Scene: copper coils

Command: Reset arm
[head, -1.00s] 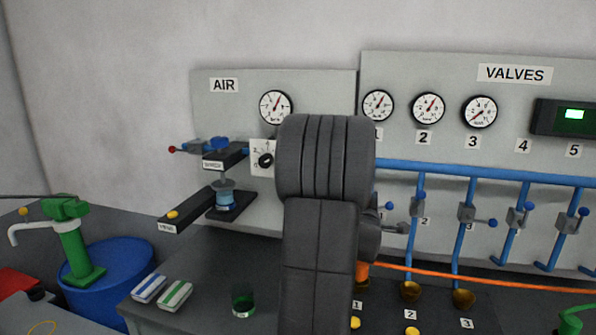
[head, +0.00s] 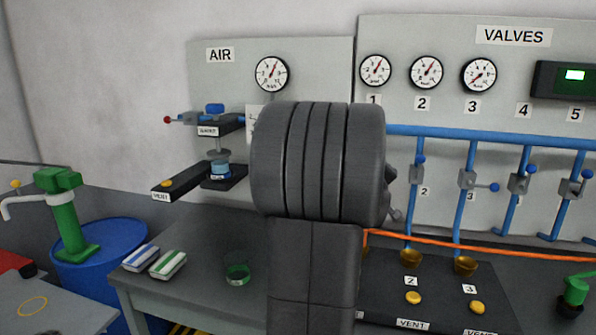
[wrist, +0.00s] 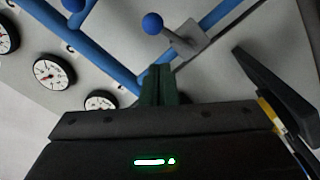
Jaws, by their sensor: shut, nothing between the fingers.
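My arm fills the middle of the head view as a dark grey, ribbed link, and it hides my gripper there. In the wrist view my gripper (wrist: 158,82) shows its two dark green fingers closed together, with nothing seen between them. Behind the fingers are blue pipes (wrist: 112,56), a valve lever with a blue knob (wrist: 152,24) and round gauges (wrist: 53,72). The fingers overlap a pipe in the picture; I cannot tell how far apart they are.
The VALVES panel (head: 455,75) carries gauges and blue pipes. An orange hose (head: 480,244) crosses in front of it. The AIR station (head: 222,90) is at left, above the grey table (head: 195,290) with two striped blocks and a green cup (head: 237,274). A blue drum (head: 100,262) stands at left.

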